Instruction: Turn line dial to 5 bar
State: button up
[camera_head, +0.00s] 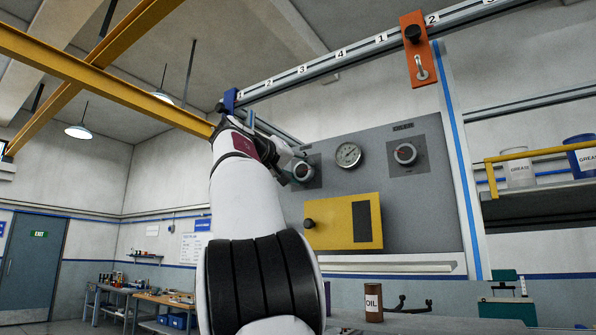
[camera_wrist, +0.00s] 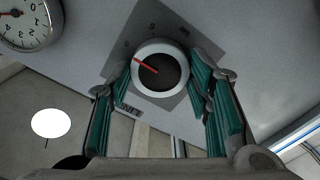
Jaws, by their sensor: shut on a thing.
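The line dial (camera_wrist: 160,70) is a round knob with a pale rim, a dark face and a red pointer, set on a grey square plate. In the wrist view its red pointer points to the upper left. An upside-down label that seems to read LINE (camera_wrist: 128,110) is below it. The dial also shows in the head view (camera_head: 304,171), at the left of the grey panel. My gripper (camera_wrist: 161,78) has its green-padded fingers on either side of the dial and is shut on its rim. In the head view my arm partly hides the gripper.
A second dial (camera_head: 405,154) is farther right. A yellow box (camera_head: 335,223) with a black knob is below. A numbered rail (camera_head: 340,62) runs above.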

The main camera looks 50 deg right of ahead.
jog(key=shift+d+f, duration=0.1)
jog(key=shift+f, duration=0.05)
jog(key=o, duration=1.1)
jog(key=shift+o, duration=0.2)
jog(key=s+a, duration=0.1)
jog(key=a, duration=1.1)
